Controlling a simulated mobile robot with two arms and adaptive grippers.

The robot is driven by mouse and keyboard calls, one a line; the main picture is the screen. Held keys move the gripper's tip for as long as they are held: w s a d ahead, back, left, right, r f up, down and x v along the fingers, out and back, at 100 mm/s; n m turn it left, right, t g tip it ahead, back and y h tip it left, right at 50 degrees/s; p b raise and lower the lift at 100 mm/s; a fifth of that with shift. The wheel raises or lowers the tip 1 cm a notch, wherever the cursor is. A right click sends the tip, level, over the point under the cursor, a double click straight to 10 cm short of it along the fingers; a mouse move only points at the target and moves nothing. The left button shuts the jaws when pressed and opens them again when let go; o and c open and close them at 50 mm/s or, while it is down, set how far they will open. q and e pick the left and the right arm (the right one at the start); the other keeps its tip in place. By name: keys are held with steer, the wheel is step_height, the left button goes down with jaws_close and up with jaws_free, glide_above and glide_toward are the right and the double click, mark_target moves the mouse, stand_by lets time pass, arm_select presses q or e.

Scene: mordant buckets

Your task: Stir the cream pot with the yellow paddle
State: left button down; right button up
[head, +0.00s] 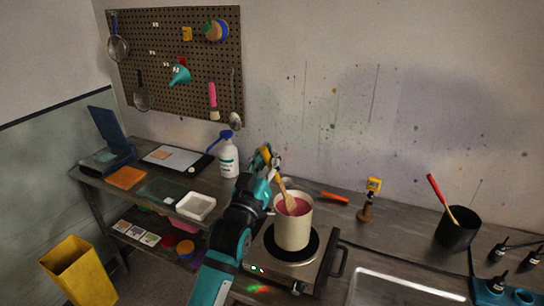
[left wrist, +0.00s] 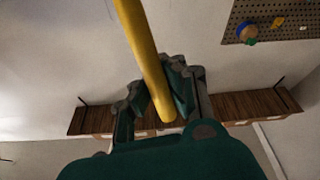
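The cream pot (head: 292,234) stands upright on a hot plate and holds pink-red liquid (head: 295,206). The yellow paddle (head: 284,191) leans in the pot, its pale lower end at the liquid. My left gripper (head: 270,165) is above the pot's back left rim, shut around the paddle's upper handle. In the left wrist view the yellow handle (left wrist: 146,60) runs between the dark fingers of my left gripper (left wrist: 160,100). The paddle's tip is hidden in the liquid. My right gripper is not in view.
The hot plate (head: 278,262) sits under the pot. A white bottle (head: 228,160) stands behind my left arm. A small yellow-topped device (head: 373,185) and a black pot (head: 458,231) with a red-handled tool stand to the right. A metal sink (head: 400,288) lies at front right.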

mark_target(264, 147)
arm_select(q)
steer(key=shift+s, duration=0.1)
steer(key=shift+d+r, duration=0.1)
steer(key=shift+d, duration=0.15)
steer(key=shift+r, duration=0.15)
steer(key=p, duration=0.1)
steer(key=r, duration=0.1)
steer(key=a+r+p, duration=0.1)
steer(key=shift+s+r+p, duration=0.1)
steer(key=shift+s+p, duration=0.15)
steer(key=shift+p, duration=0.05)
steer(key=shift+s+a+r+p, duration=0.15)
steer(key=shift+s+r+p, duration=0.05)
steer(key=shift+r+p, duration=0.35)
steer(key=shift+s+a+r+p, duration=0.1)
steer(key=shift+s+r+p, duration=0.05)
steer(key=shift+r+p, duration=0.35)
steer(key=shift+s+a+r+p, duration=0.15)
steer(key=shift+r+p, duration=0.15)
steer(key=shift+r, duration=0.15)
steer(key=shift+s+a+r+p, duration=0.15)
steer(key=shift+r+p, duration=0.1)
steer(key=shift+r, duration=0.2)
steer(key=shift+a+r, duration=0.15)
steer(key=shift+r, duration=0.1)
steer(key=shift+s+a+r, duration=0.2)
steer(key=shift+s+r, duration=0.05)
steer(key=shift+r, duration=0.5)
